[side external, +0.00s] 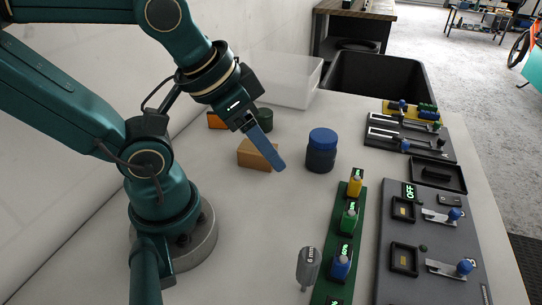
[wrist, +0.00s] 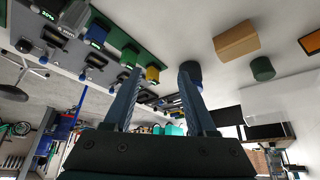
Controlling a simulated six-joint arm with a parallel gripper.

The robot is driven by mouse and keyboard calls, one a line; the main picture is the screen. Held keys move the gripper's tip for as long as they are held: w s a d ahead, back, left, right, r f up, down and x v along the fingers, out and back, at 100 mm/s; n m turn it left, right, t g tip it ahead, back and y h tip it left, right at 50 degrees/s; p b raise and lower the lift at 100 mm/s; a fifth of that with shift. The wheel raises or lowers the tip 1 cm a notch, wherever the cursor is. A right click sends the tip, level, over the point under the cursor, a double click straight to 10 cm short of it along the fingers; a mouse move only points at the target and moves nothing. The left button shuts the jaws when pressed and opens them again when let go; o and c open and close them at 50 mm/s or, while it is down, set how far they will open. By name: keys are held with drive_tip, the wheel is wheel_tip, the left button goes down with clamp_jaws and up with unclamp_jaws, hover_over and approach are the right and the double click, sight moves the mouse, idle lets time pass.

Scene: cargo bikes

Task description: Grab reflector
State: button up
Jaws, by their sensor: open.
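An orange piece with a dark edge (side external: 215,121), which looks like the reflector, lies on the table behind my wrist, partly hidden by the arm in the side view. In the wrist view the orange piece (wrist: 312,41) is at the far right edge, cut off by the frame. My gripper (side external: 279,166) hangs tilted over the table, in front of and to the right of the orange piece, apart from it. In the wrist view its two fingers (wrist: 160,75) stand apart with nothing between them.
A tan block (side external: 250,155) sits close by the fingers, with a dark green round container (side external: 264,118) behind it. A blue-lidded jar (side external: 321,150) stands to the right. A clear bin (side external: 290,80) and black bin (side external: 375,78) are at the back. Switch panels (side external: 430,232) fill the right side.

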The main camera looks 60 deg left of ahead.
drive_tip(key=w+a+r+m+g+y, duration=0.1)
drive_tip(key=w+a+m+g+y, duration=0.25)
drive_tip(key=a, duration=0.65)
drive_tip(key=w+a+r+m+g+y, duration=0.15)
drive_tip(key=w+a+g+y, duration=0.3)
drive_tip(key=a, duration=0.55)
drive_tip(key=m+g+y, duration=0.2)
drive_tip(key=g, duration=0.4)
hover_over(218, 120)
drive_tip(key=w+d, duration=0.4)
wheel_tip(218, 120, down, 13)
drive_tip(key=shift+w+d+r, duration=0.1)
drive_tip(key=shift+s+f, duration=0.25)
drive_tip(key=shift+f, duration=0.05)
drive_tip(key=shift+x, duration=2.55)
drive_tip(key=shift+w, duration=0.1)
clamp_jaws()
